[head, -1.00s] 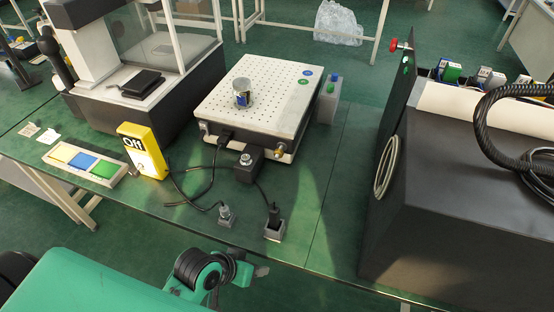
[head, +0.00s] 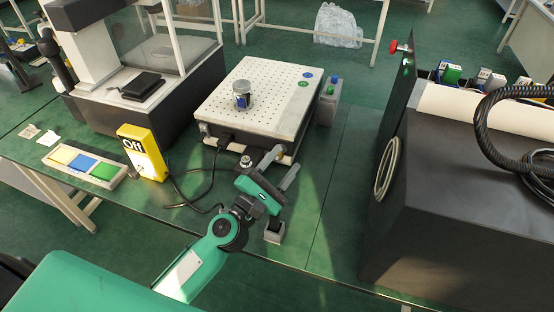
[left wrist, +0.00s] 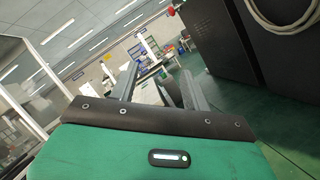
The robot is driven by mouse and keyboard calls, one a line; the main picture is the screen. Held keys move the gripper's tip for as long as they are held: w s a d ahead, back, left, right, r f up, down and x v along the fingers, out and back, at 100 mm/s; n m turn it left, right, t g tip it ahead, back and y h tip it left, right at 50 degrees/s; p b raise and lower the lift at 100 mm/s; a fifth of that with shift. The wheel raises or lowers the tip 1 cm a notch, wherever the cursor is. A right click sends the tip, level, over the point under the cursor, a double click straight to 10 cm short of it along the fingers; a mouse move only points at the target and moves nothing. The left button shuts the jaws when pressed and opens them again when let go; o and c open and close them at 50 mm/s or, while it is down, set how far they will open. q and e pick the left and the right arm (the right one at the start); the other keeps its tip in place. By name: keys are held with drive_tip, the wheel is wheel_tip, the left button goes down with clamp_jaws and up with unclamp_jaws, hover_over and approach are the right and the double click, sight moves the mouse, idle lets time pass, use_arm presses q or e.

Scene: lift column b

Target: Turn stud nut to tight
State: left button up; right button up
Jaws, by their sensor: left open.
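A silver nut on a stud (head: 246,160) sits on a black block at the front edge of the perforated platform. Part of the block is hidden by my left gripper. My left gripper (head: 281,162) is open, with its two grey fingers pointing up and away, just right of the nut and apart from it in the picture. Nothing shows held between the fingers. The left wrist view shows the spread fingers (left wrist: 160,72); I cannot make out the nut there. My right gripper is not in view.
A perforated white platform (head: 231,106) carries a small metal can (head: 241,93). A grey socket (head: 273,235) is beside my arm. A dark cabinet (head: 465,205) stands right, with clear green table between.

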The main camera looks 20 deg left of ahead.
use_arm(q)
drive_tip(key=w+a+f+n+g+y, duration=0.2)
drive_tip(key=w+a+f+n+y, duration=0.4)
drive_tip(key=n, duration=0.5)
drive_tip(key=y+b, duration=0.1)
drive_tip(key=b, duration=0.2)
approach(277, 157)
drive_tip(key=shift+w+f+n, duration=0.2)
drive_tip(key=shift+w+f, duration=0.05)
drive_tip(key=shift+w, duration=0.35)
drive_tip(key=shift+w+f+n, duration=0.2)
drive_tip(key=shift+w+f, duration=0.05)
drive_tip(key=shift+w, duration=0.35)
drive_tip(key=w+p, duration=0.1)
drive_tip(key=w, duration=0.5)
drive_tip(key=shift+w+d, duration=0.15)
drive_tip(key=shift+w, duration=0.6)
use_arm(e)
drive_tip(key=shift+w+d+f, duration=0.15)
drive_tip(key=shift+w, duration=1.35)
use_arm(q)
drive_tip(key=shift+c, duration=0.2)
drive_tip(key=c, duration=1)
